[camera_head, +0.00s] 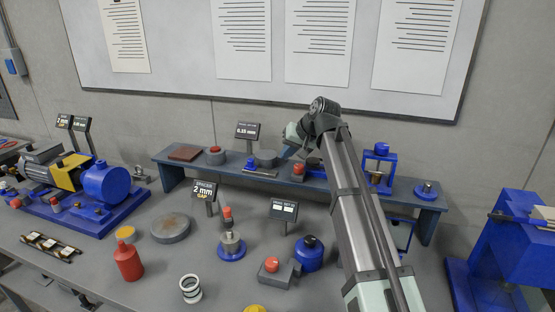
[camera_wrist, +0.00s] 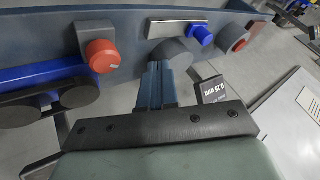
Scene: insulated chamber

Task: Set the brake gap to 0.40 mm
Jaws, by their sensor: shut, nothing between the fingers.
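The small black display (camera_head: 247,131) stands behind the blue shelf and reads 0.35 mm or 0.15 mm; the first decimal is unclear. It also shows tilted in the wrist view (camera_wrist: 211,90). A grey round knob (camera_head: 265,157) sits on the shelf in front of the display; the wrist view shows it too (camera_wrist: 172,54). My gripper (camera_head: 282,155) is shut and empty, reaching down from the right beside the knob. In the wrist view its blue-grey fingers (camera_wrist: 157,82) point at the knob's edge; I cannot tell whether they touch it.
A red button (camera_head: 299,170) is close to my gripper on the shelf (camera_head: 340,187). A metal bar with a blue knob (camera_head: 252,166) lies left of the grey knob. A motor with a blue housing (camera_head: 106,182) stands left. Several parts and signs crowd the bench front.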

